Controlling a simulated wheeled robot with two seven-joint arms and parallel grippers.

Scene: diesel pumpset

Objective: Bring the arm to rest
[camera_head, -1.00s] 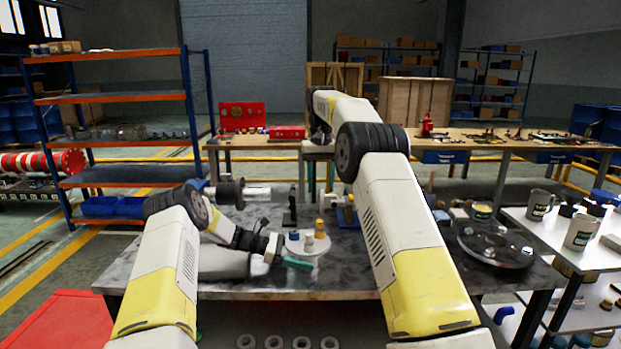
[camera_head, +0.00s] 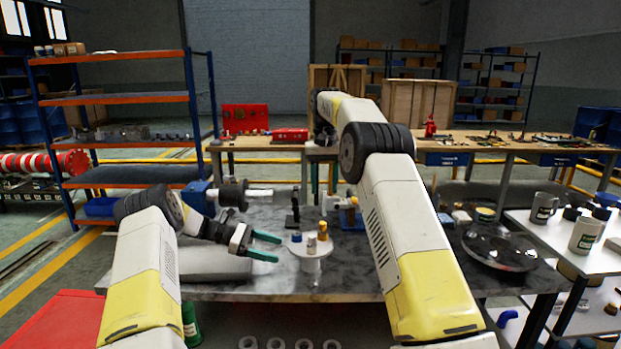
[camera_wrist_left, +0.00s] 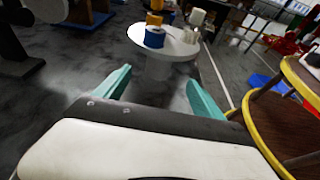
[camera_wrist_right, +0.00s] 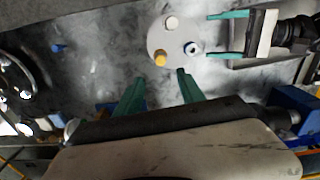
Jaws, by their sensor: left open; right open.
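My left gripper (camera_head: 265,246) is open and empty above the grey table (camera_head: 260,288), just left of a round white stand. Its green fingers show apart in the left wrist view (camera_wrist_left: 158,95), pointing toward the stand. My right arm reaches far over the table; its gripper is hidden in the head view. In the right wrist view my right gripper (camera_wrist_right: 158,90) is open and empty above the tabletop.
A dark round tray (camera_head: 500,247) lies at the table's right. A grey block (camera_head: 215,262) lies below my left gripper. A side table with mugs (camera_head: 543,208) stands at right. A blue-based fixture (camera_head: 347,215) stands behind the white stand. A red cabinet (camera_head: 62,318) is at lower left.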

